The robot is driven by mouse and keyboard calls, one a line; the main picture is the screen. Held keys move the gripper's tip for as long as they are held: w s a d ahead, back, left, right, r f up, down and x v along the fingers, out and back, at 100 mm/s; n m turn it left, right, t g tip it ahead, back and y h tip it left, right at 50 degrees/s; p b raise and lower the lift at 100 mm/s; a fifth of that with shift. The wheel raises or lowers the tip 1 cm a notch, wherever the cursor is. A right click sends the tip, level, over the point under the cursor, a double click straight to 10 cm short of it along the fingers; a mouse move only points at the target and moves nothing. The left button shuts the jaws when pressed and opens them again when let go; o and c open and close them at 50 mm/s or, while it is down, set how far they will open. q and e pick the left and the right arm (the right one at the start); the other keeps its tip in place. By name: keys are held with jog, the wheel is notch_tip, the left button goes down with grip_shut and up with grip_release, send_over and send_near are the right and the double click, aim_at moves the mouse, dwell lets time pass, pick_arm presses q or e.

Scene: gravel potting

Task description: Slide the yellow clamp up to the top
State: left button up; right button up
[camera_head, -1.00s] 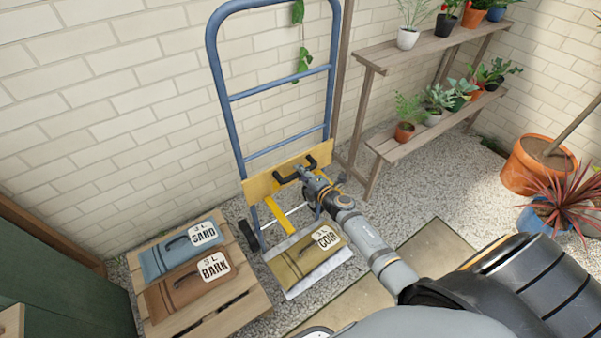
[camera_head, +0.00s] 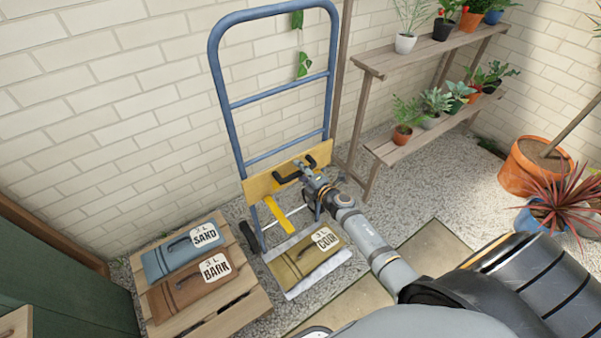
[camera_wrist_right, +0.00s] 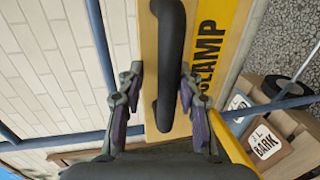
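My right gripper (camera_head: 304,172) is at the clamp. In the wrist view my right gripper (camera_wrist_right: 161,82) has its fingers apart, one on each side of the handle, with a visible gap on the left. My left gripper is out of view.
A COIR bag (camera_head: 300,262) lies on the truck's toe plate below the clamp. SAND (camera_head: 170,261) and BARK (camera_head: 185,293) bags lie on a wooden pallet (camera_head: 250,290) at left. A plant shelf (camera_head: 385,57) stands at right. The frame above the clamp is clear.

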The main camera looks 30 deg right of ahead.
jog(key=shift+o, duration=0.4)
jog(key=shift+s+f, duration=0.15)
jog(key=shift+s, duration=0.05)
jog(key=v, duration=0.7)
jog(key=shift+s, duration=0.1)
